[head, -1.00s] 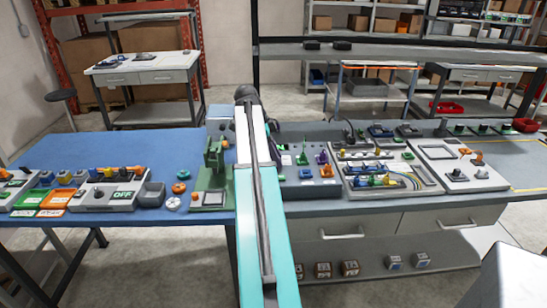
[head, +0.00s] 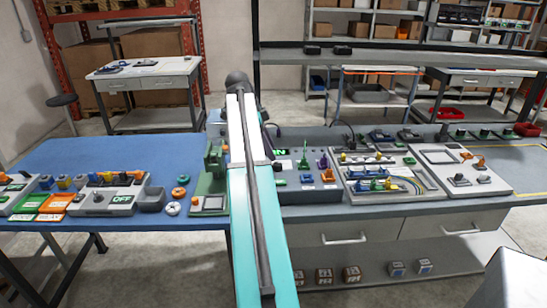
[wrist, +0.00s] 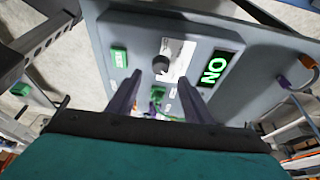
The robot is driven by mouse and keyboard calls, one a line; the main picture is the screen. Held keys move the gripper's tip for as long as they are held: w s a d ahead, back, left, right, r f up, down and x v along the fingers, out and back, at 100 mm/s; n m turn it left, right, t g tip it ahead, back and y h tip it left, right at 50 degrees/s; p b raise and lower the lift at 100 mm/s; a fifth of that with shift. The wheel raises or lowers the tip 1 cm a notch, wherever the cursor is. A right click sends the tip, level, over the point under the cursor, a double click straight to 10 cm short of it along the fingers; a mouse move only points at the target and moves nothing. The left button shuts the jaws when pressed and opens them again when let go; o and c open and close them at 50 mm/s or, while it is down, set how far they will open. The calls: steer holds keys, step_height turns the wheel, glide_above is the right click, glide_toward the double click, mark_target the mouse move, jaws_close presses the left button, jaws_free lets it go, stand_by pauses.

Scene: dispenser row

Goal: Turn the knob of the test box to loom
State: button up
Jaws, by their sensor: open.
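In the wrist view a dark grey box (wrist: 205,25) fills the upper middle. It carries a round black knob (wrist: 160,65) beside a white label (wrist: 177,52) whose words are too small to read. A lit green display (wrist: 214,69) on it reads ON, seen upside down. My gripper (wrist: 161,73) is open, with its two dark fingers apart on either side of the knob in the picture; whether they touch it I cannot tell. In the head view the box (head: 312,194) stands just right of my arm, which hides my gripper and the knob.
A green button (wrist: 118,57) lies left of the knob. In the head view a green fixture (head: 213,165) stands left of my arm. A white box with an OFF display (head: 122,199) sits further left. A light grey panel with coloured parts (head: 432,189) stands right.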

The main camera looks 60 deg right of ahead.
steer(key=v, duration=0.8)
steer(key=shift+s, duration=0.15)
